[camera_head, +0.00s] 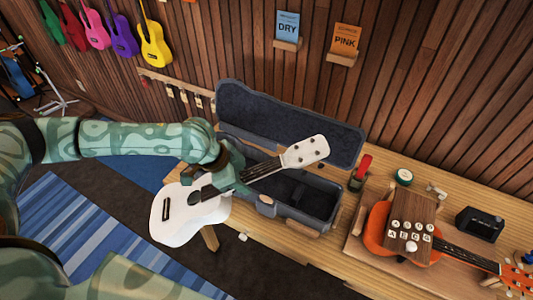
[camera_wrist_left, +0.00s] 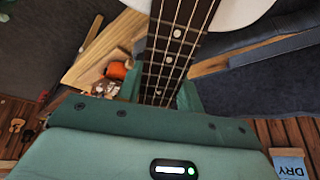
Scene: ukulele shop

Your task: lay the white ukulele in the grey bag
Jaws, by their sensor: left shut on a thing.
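The white ukulele (camera_head: 176,228) is in the air in front of the table, tilted, its body at lower left and its white headstock (camera_head: 306,151) at upper right. My left gripper (camera_head: 230,174) is shut around its dark neck, which runs between the fingers in the left wrist view (camera_wrist_left: 172,55). The grey bag (camera_head: 292,213) lies on the table with its lid (camera_head: 290,118) open toward the wall. The neck and headstock pass in front of the bag's opening; the body is outside it. The bag's left part is hidden by my gripper. My right gripper is not in view.
Coloured ukuleles (camera_head: 155,45) hang on the wall.

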